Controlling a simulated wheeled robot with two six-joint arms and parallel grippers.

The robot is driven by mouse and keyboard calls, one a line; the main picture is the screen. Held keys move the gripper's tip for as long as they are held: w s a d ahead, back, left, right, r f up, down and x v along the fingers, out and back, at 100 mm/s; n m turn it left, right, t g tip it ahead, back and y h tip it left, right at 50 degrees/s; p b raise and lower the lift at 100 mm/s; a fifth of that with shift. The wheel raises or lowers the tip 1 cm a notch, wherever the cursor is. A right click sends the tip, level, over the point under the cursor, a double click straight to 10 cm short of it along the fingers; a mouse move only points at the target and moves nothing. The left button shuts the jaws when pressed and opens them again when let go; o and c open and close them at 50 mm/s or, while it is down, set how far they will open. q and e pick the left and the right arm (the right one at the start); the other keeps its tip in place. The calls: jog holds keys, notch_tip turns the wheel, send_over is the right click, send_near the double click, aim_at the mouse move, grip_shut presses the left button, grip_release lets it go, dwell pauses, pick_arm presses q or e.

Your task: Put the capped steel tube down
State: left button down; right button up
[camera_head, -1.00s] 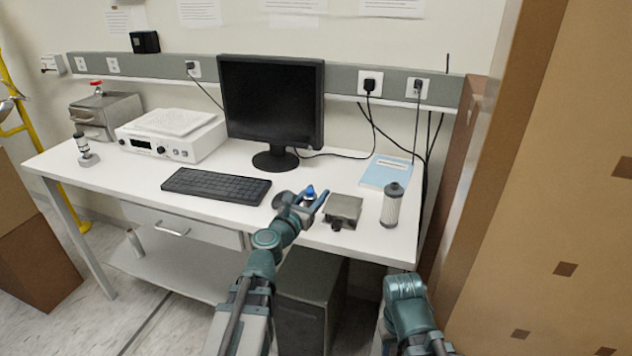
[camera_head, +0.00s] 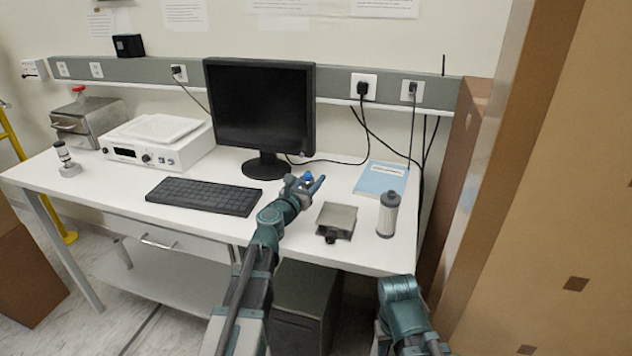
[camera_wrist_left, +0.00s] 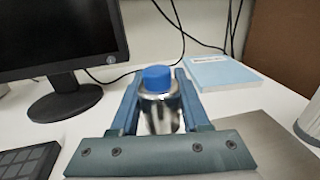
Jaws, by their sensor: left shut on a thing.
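The capped steel tube (camera_wrist_left: 160,108) is a shiny metal cylinder with a blue cap, seen in the left wrist view between my left gripper's two fingers. My left gripper (camera_head: 309,184) is shut on it, over the desk between the monitor and the small metal box. In the head view mostly the blue cap shows; the gripper hides the rest. The tube's lower end is hidden, so I cannot tell whether it touches the desk (camera_head: 290,226). Part of my right arm shows at the lower right of the head view, but its fingertips do not.
A metal box (camera_head: 336,220), a grey filter cylinder (camera_head: 388,214) and a blue book (camera_head: 380,178) stand right of the gripper. The keyboard (camera_head: 204,195) and monitor (camera_head: 262,108) are to its left. Bare desk lies between monitor stand and book. Tall cardboard (camera_head: 560,190) rises at right.

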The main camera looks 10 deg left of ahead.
pick_arm(q)
jog(key=w, duration=0.6)
jog(key=shift+a+f, duration=0.25)
jog(key=shift+a, duration=0.15)
jog(key=f+b, duration=0.1)
jog(key=b, duration=0.1)
jog(key=f+b, duration=0.1)
jog(key=f, duration=0.1)
jog(key=shift+s+f+b, duration=0.2)
jog(key=shift+f+b, duration=0.05)
jog(key=shift+b, duration=0.15)
pick_arm(e)
jog(key=f, duration=0.2)
jog(key=w+f, duration=0.1)
jog(key=f, duration=0.1)
jog(key=shift+a, duration=0.15)
jog(key=shift+s, duration=0.1)
pick_arm(q)
jog(key=shift+f, duration=0.2)
jog(key=shift+c, duration=1.9)
grip_release()
jog(key=shift+r, duration=0.1)
pick_arm(e)
jog(key=shift+f, duration=0.15)
pick_arm(q)
jog(key=shift+r, duration=0.15)
